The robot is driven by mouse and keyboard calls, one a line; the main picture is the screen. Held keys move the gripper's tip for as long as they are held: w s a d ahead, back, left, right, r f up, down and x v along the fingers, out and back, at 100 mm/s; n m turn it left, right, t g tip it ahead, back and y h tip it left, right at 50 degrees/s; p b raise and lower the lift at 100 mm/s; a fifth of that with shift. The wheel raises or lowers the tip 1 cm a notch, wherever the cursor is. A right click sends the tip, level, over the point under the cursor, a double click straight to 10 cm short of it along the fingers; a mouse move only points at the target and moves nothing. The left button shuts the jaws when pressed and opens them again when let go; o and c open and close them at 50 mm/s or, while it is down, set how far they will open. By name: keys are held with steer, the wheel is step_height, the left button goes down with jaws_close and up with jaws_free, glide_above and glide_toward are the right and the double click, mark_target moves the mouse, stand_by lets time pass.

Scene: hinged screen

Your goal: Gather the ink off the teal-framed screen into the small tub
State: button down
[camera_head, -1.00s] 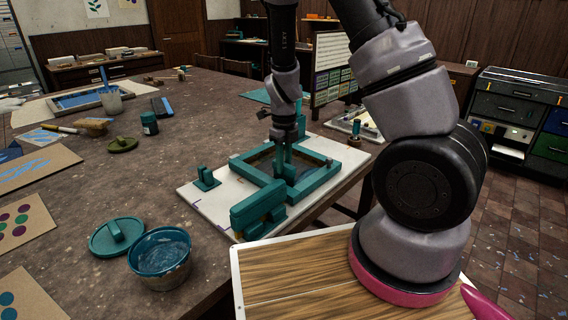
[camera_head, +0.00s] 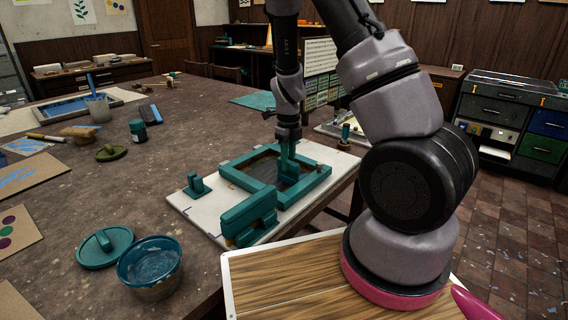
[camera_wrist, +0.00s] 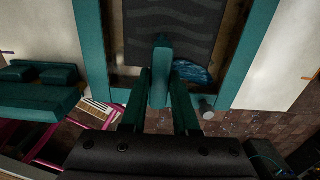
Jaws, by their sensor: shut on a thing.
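The teal-framed screen (camera_head: 318,184) lies flat on a white board, with grey mesh inside its frame. My gripper (camera_head: 286,150) is over the screen's right part, shut on the upright handle of a teal tool (camera_head: 289,174). In the wrist view my gripper (camera_wrist: 160,100) holds the tool's handle (camera_wrist: 160,75) in front of the mesh (camera_wrist: 175,30), which has dark wavy marks. A patch of blue ink (camera_wrist: 193,72) shows beside the handle, near the frame's edge. The tool's lower edge is hidden. The small tub (camera_head: 150,286), with blue ink inside, stands at the table's front edge.
A teal lid (camera_head: 104,247) lies left of the tub. Teal hinge clamps (camera_head: 248,214) stand at the screen's near side. A small teal block (camera_head: 196,186) sits on the board's left. The table between tub and board is mostly clear. Jars and brushes stand farther back.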

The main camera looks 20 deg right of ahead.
steer(key=shift+w+d, duration=0.85)
steer(key=shift+d, duration=0.45)
steer(key=shift+w+d, duration=0.85)
steer(key=shift+d, duration=0.4)
steer(key=shift+w+d, duration=0.85)
steer(key=shift+d, duration=0.45)
steer(key=shift+r, duration=3)
